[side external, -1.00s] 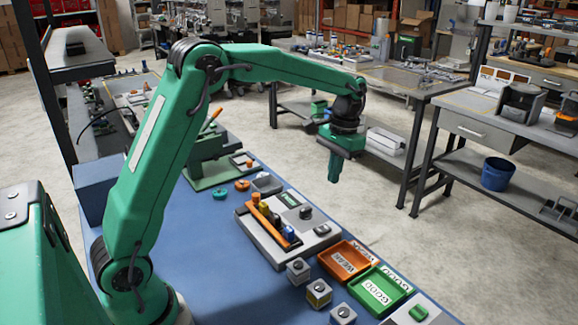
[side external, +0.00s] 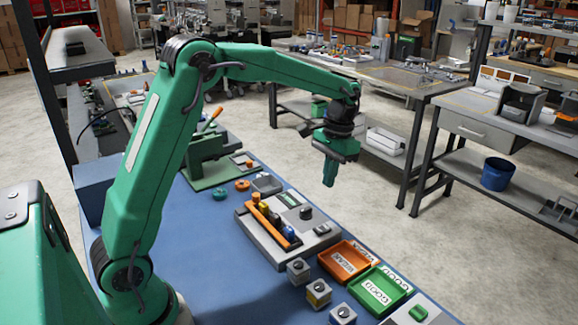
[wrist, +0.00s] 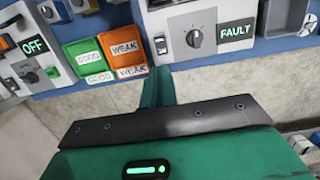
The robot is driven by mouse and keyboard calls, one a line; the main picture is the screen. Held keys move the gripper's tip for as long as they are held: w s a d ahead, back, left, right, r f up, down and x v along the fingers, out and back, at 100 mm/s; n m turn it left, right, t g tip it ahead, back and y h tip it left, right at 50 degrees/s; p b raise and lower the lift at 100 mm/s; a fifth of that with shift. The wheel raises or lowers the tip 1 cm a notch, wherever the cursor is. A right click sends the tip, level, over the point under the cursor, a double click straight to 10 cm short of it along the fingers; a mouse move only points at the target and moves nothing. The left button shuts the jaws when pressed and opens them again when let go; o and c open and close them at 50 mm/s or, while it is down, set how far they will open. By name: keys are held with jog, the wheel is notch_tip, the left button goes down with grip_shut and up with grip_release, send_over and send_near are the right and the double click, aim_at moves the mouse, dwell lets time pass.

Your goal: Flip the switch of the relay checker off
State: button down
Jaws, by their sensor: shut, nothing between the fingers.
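A grey tester box (side external: 262,240) sits on the blue bench and looks like the relay checker, though I cannot confirm its name. The switch's setting is too small to tell. My gripper (side external: 329,184) is shut and empty, pointing down, raised and apart from the box. In the wrist view my fingers (wrist: 158,86) appear just below the switch in the picture.
An orange WEAK tray (side external: 326,261) and green GOOD tray (side external: 357,293) lie beside the tester. Small cubes (side external: 318,292) stand near them. Another grey box (wrist: 38,85) displays OFF. A green press (side external: 205,160) stands behind. The bench edge is close to my gripper.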

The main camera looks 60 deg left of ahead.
aim_at(323, 228)
jog(key=f, duration=0.4)
jog(key=s+f, duration=0.1)
jog(key=f, duration=0.7)
jog(key=shift+s+f, duration=0.4)
jog(key=shift+s+f, duration=0.4)
jog(key=shift+f, duration=0.2)
jog(key=shift+w, duration=0.1)
jog(key=shift+w+r, duration=0.15)
jog(key=shift+w, duration=0.65)
